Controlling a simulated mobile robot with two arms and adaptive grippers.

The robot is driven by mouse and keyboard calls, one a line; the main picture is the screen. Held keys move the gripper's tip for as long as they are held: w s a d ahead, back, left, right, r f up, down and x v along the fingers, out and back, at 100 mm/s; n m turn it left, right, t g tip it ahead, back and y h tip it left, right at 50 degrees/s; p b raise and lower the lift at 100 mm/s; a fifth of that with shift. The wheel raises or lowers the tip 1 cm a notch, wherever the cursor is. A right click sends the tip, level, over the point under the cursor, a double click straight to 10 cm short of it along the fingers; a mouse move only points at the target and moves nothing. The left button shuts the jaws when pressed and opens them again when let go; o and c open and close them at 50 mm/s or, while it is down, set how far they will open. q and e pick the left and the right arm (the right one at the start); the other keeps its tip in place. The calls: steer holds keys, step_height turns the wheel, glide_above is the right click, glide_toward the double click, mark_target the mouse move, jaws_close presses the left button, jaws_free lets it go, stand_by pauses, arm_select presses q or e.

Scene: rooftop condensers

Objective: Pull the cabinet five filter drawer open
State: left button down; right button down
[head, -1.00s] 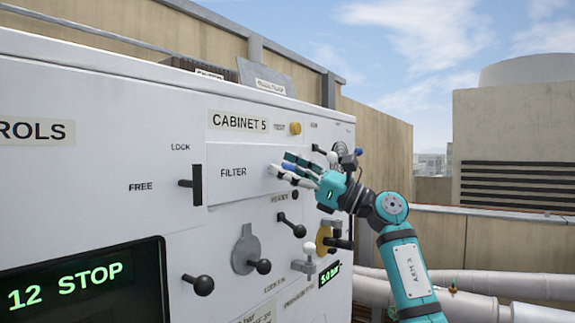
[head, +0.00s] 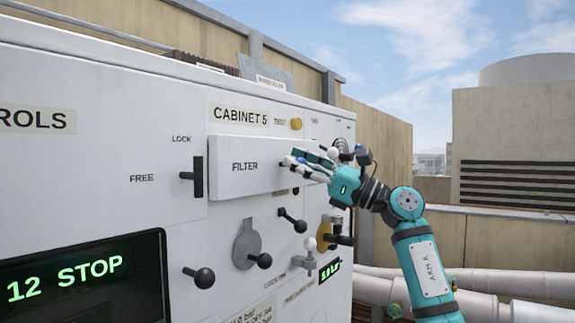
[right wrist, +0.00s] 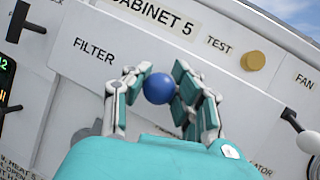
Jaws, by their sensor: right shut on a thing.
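The filter drawer (head: 238,168) is a white panel marked FILTER below the CABINET 5 label on the white cabinet (head: 120,110). Its front stands out a little from the cabinet face. My right gripper (head: 290,164) is at the right part of the drawer front. In the right wrist view its fingers close around the drawer's round blue knob (right wrist: 158,88), which is mostly hidden in the head view. My left gripper is not in view.
A slide lever (head: 197,176) marked LOCK and FREE is left of the drawer, its handle near the middle of the slot. Black-knobbed levers (head: 260,261) and a yellow button (head: 296,124) are close by. Pipes (head: 500,285) run behind my right arm.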

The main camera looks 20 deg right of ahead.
steer(key=s+d+b, duration=0.4)
steer(key=s+d, duration=0.6)
steer(key=s, duration=0.2)
steer(key=shift+s, duration=0.4)
steer(key=c, duration=1)
jaws_free()
steer(key=v, duration=1.2)
steer(key=shift+r, duration=0.1)
